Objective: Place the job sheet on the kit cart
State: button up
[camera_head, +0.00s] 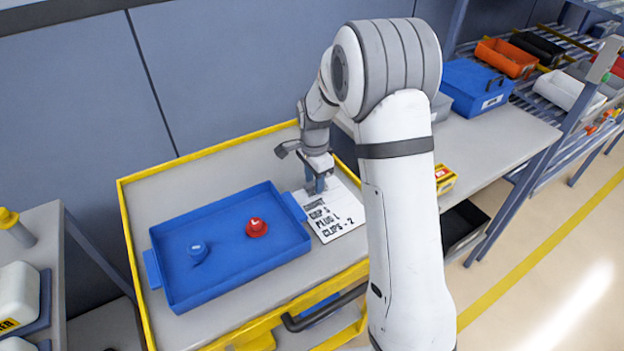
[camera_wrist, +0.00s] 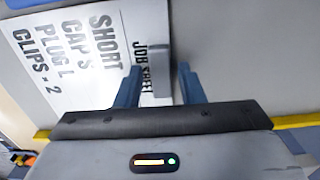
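The job sheet (camera_head: 335,217), a white card with black lettering, lies flat on the yellow-rimmed kit cart (camera_head: 132,250), beside the right end of the blue tray. It also shows in the wrist view (camera_wrist: 75,95), with a grey upright tab (camera_wrist: 160,60) at its heading edge. My gripper (camera_head: 316,187) is low over the sheet's far end. In the wrist view its two blue fingers (camera_wrist: 161,80) stand apart on either side of the tab, with gaps visible. Whether the sheet lies fully against the cart's surface is hard to tell.
The blue tray (camera_head: 180,285) on the cart holds a red cap (camera_head: 257,228) and a blue cap (camera_head: 197,252). A grey bench (camera_head: 490,140) with a blue box (camera_head: 476,88) and a small yellow box (camera_head: 445,179) stands right. White containers (camera_head: 18,295) stand at left.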

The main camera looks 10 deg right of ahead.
jog(key=shift+o, duration=0.4)
jog(key=shift+r, duration=0.45)
notch_tip(320, 180, up, 11)
jog(key=s+d+r+n+t, duration=0.1)
jog(key=s+d+r+n, duration=0.15)
jog(key=s, duration=0.45)
jog(key=s+d+r+n, duration=0.1)
jog(key=s+r+n, duration=0.3)
jog(key=s, duration=0.3)
jog(key=s+d+f+n+t, duration=0.1)
jog(key=s+n, duration=0.6)
jog(key=s, duration=0.7)
jog(key=shift+d+f+t, duration=0.2)
jog(key=shift+f+t, duration=0.1)
jog(key=shift+f, duration=0.45)
